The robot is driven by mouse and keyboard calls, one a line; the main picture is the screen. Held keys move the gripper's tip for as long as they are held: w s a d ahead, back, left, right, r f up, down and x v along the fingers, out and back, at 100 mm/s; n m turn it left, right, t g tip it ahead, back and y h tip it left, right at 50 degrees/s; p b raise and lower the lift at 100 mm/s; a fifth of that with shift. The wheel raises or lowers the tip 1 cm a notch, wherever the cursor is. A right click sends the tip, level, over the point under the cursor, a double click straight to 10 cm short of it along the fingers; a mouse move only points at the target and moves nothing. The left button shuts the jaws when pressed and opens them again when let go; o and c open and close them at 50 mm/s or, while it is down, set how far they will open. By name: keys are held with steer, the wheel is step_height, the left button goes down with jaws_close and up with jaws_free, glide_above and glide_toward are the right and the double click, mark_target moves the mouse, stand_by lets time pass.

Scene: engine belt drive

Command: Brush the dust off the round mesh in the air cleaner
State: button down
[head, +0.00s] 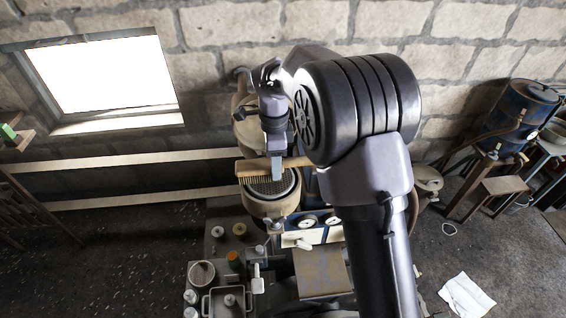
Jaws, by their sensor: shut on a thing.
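The air cleaner (268,207) is a tan round housing below my arm, open at the top. Its round mesh (267,186) is a dark disc inside the rim, partly covered by the brush. How much dust lies on it is too small to tell. A brush with a light wooden back (252,167) lies level across the far part of the opening, its bristles toward the mesh. My gripper (277,168) points down and is shut on the brush. Whether the bristles touch the mesh cannot be told.
Gauges (309,221) sit on a panel right of the air cleaner. Jars and a metal tray (228,303) stand in front. A blue drum (522,110) is at the far right. A white cloth (466,295) lies on the floor. The floor at left is mostly clear.

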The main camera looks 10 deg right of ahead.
mark_target(298, 158)
steer(key=d, duration=0.6)
steer(key=shift+d, duration=0.25)
steer(key=a+b, duration=0.1)
steer(key=a, duration=0.5)
steer(key=shift+a, duration=0.25)
steer(key=shift+d+b, duration=0.35)
steer(key=shift+d, duration=2.75)
steer(key=a, duration=0.3)
steer(key=shift+a+r, duration=0.1)
steer(key=shift+a, duration=0.05)
steer(key=r+p, duration=0.1)
steer(key=r, duration=0.1)
steer(key=r+p, duration=0.3)
steer(key=r, duration=0.1)
steer(key=shift+d+r, duration=0.2)
steer(key=shift+d, duration=0.05)
steer(key=shift+a+r+p, duration=0.15)
steer(key=shift+r+p, duration=0.35)
steer(key=shift+p, duration=0.1)
